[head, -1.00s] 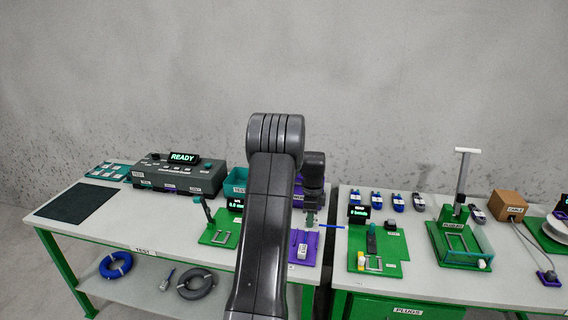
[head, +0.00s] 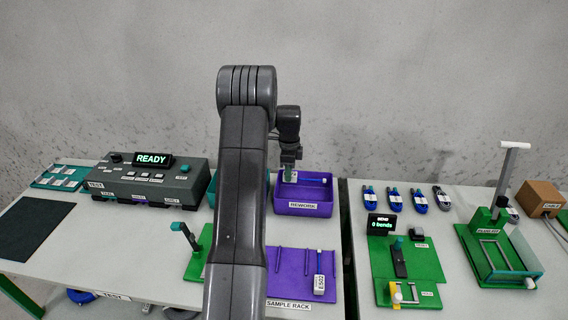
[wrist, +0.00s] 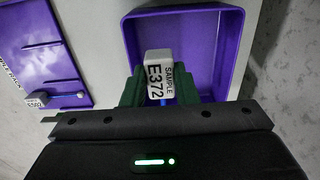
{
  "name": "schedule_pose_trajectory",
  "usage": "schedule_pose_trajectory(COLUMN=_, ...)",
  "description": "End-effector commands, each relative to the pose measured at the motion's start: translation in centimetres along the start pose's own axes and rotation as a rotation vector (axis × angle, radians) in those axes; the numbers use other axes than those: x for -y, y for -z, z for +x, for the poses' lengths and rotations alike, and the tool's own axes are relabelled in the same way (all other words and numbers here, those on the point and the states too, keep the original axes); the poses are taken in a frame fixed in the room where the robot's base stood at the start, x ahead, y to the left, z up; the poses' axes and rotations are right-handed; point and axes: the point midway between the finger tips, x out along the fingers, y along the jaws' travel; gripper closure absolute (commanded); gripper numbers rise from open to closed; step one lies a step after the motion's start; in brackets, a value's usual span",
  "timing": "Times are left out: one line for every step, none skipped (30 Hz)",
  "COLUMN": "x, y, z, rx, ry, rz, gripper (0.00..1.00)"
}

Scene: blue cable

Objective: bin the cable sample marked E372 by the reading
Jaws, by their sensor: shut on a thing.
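My gripper (wrist: 158,92) is shut on the cable sample marked E372 (wrist: 157,72), a white tag with a short piece of blue cable between the green jaws. In the head view my gripper (head: 290,165) is over the purple REWORK bin (head: 303,208), with the sample small and partly hidden there. In the wrist view the bin (wrist: 236,50) opens beyond and to the right of the tag. A teal bin (head: 213,186) stands left of it, mostly hidden by my arm.
The purple sample rack (head: 287,260) in front holds another sample, E502 (head: 319,286). The test device (head: 150,180) at left reads READY. A green bend fixture (head: 425,262) stands right of the gap between tables. Several blue cables (head: 394,200) lie behind it.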

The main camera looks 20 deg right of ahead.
Motion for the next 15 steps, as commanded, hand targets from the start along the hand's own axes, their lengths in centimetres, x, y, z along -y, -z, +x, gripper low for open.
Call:
schedule_pose_trajectory(x=0.0, y=0.0, z=0.1, rx=0.000, ry=0.000, rz=0.000, gripper=1.00)
schedule_pose_trajectory(x=0.0, y=0.0, z=0.2, rx=0.000, ry=0.000, rz=0.000, gripper=1.00)
schedule_pose_trajectory(x=0.0, y=0.0, z=0.4, rx=0.000, ry=0.000, rz=0.000, gripper=1.00)
schedule_pose_trajectory(x=0.0, y=0.0, z=0.5, rx=0.000, ry=0.000, rz=0.000, gripper=1.00)
schedule_pose_trajectory(x=0.0, y=0.0, z=0.7, rx=0.000, ry=0.000, rz=0.000, gripper=1.00)
schedule_pose_trajectory(x=0.0, y=0.0, z=0.9, rx=0.000, ry=-0.001, rz=0.000, gripper=1.00)
schedule_pose_trajectory(x=0.0, y=0.0, z=1.1, rx=0.000, ry=-0.001, rz=0.000, gripper=1.00)
schedule_pose_trajectory(x=0.0, y=0.0, z=1.4, rx=0.000, ry=-0.001, rz=0.000, gripper=1.00)
schedule_pose_trajectory(x=0.0, y=0.0, z=1.7, rx=0.000, ry=-0.001, rz=0.000, gripper=1.00)
schedule_pose_trajectory(x=0.0, y=0.0, z=2.0, rx=0.000, ry=-0.001, rz=0.000, gripper=1.00)
schedule_pose_trajectory(x=0.0, y=0.0, z=2.3, rx=0.000, ry=-0.001, rz=0.000, gripper=1.00)
schedule_pose_trajectory(x=0.0, y=0.0, z=2.6, rx=0.000, ry=-0.001, rz=0.000, gripper=1.00)
schedule_pose_trajectory(x=0.0, y=0.0, z=2.9, rx=0.000, ry=-0.001, rz=0.000, gripper=1.00)
schedule_pose_trajectory(x=0.0, y=0.0, z=3.2, rx=0.000, ry=-0.001, rz=0.000, gripper=1.00)
schedule_pose_trajectory(x=0.0, y=0.0, z=3.6, rx=0.000, ry=-0.001, rz=0.000, gripper=1.00)
